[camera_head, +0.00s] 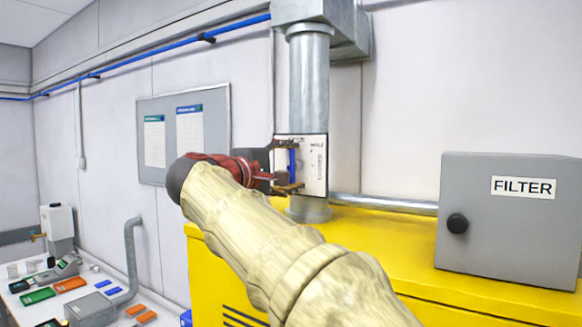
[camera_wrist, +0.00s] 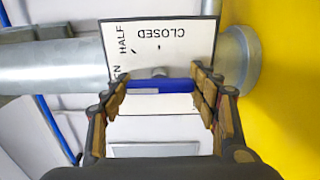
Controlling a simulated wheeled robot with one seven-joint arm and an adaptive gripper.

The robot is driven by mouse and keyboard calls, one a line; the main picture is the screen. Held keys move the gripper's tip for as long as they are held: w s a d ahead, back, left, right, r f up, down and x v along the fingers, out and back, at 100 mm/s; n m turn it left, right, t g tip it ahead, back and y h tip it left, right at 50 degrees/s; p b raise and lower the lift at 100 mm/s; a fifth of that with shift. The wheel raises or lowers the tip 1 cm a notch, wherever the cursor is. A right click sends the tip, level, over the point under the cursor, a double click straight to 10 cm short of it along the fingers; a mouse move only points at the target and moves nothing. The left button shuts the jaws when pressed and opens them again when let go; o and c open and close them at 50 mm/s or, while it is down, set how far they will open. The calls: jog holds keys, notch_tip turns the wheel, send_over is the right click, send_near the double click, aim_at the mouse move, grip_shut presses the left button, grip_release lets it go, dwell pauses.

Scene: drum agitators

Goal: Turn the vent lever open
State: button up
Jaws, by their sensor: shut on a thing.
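The vent lever (camera_wrist: 160,86) is a blue bar on a grey hub in front of a white plate (camera_wrist: 180,30). The plate reads CLOSED and HALF, plus a third label of which only "EN" shows. The bar lies level across the wrist view. In the head view the lever (camera_head: 292,163) is upright at the plate's left side. My gripper (camera_wrist: 160,82) has its fingers at the two ends of the bar and is shut on it. The gripper (camera_head: 282,170) also shows in the head view, partly behind my arm. Which label the lever points at is unclear.
The plate sits on a grey vertical duct (camera_head: 309,75) above a yellow cabinet (camera_head: 420,240). A grey FILTER box (camera_head: 505,225) stands on the cabinet at right. A noticeboard (camera_head: 160,170) hangs on the wall, left. A cluttered bench (camera_head: 100,285) is lower left.

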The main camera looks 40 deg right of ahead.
jog(key=o, duration=1.1)
jog(key=shift+o, duration=0.3)
jog(key=shift+a, duration=0.15)
jog(key=v, duration=1.1)
jog(key=shift+s+a, duration=0.15)
jog(key=shift+a, duration=0.2)
